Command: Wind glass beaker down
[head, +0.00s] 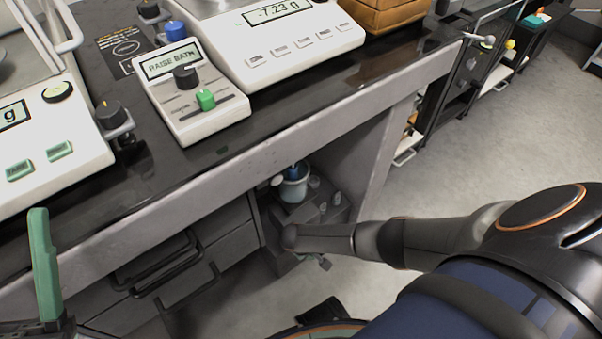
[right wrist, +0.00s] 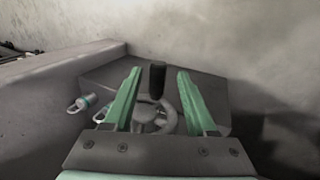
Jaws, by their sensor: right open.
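In the right wrist view my right gripper (right wrist: 160,73) is open. Its two green fingers stand either side of an upright black handle (right wrist: 157,78) on a grey handwheel (right wrist: 171,117); gaps show on both sides of the handle. In the head view a small pale vessel (head: 293,187) with a blue part at its top stands low beneath the table; I cannot tell whether it is the glass beaker. My right gripper cannot be made out there. One green finger of my left gripper (head: 45,265) shows at the lower left; the other is not visible.
A control box (head: 215,116) reading "RAISE BATH" has a black knob and green slider. It sits on the dark tabletop (head: 250,140) between two white scales; one scale (head: 305,52) reads -7.23 g. Drawers with handles (head: 180,275) lie below. Open floor (head: 500,130) is at right.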

